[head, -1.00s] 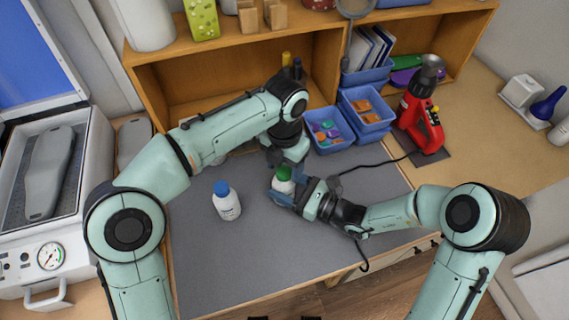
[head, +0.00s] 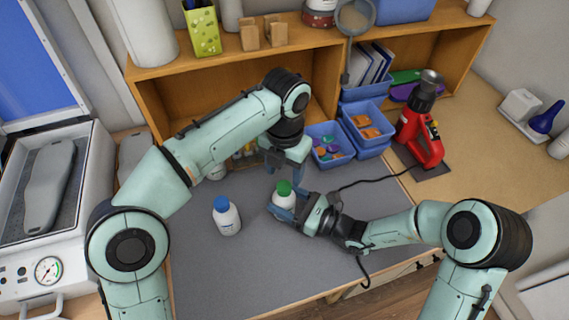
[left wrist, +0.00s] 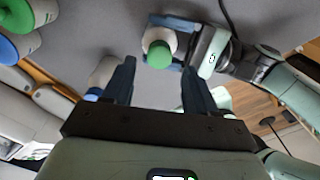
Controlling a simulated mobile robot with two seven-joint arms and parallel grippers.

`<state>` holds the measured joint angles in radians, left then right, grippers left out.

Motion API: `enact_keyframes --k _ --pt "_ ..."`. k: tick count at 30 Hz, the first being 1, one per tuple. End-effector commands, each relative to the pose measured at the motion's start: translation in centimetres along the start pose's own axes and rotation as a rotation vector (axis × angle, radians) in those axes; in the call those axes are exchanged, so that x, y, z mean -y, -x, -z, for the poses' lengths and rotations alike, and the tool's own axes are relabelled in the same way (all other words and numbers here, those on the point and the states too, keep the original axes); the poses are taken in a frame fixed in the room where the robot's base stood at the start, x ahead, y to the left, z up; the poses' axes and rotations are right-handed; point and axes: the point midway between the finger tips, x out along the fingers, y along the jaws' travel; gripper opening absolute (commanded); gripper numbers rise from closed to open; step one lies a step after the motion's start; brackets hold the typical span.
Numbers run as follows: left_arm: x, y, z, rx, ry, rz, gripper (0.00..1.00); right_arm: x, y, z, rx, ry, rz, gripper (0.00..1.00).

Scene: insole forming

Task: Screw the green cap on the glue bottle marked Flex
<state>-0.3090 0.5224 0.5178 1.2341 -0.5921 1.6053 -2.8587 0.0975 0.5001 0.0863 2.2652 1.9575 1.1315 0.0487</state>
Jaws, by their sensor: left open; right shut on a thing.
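The glue bottle (head: 284,200) is white and stands upright, with the green cap (head: 284,187) sitting on its top. Its label cannot be read here. My right gripper (head: 284,210) is shut around the bottle's body from the right. My left gripper (head: 284,174) is open and empty just above and behind the cap, apart from it. In the left wrist view the green cap (left wrist: 159,53) shows beyond and between my left fingertips (left wrist: 159,66), with the right gripper's blue fingers around the bottle.
A white bottle with a blue cap (head: 226,216) stands left of the held bottle. Several small bottles (head: 243,154) are partly hidden behind my left arm. A blue bin (head: 330,163) of coloured caps stands behind. A red heat tool (head: 420,135) is at right. The mat's front is clear.

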Motion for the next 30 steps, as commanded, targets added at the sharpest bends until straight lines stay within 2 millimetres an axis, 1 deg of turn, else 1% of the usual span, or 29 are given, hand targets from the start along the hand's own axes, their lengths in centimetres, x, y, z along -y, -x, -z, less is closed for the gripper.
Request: enact_keyframes --k 5,30 --pt "0.1 0.2 0.0 -0.001 0.305 -0.001 0.57 0.0 0.0 0.0 0.001 0.001 0.000 0.00" --pt "0.0 1.4 0.1 -0.001 2.226 -0.010 0.57 0.0 0.0 0.0 0.001 0.000 -0.001 0.00"
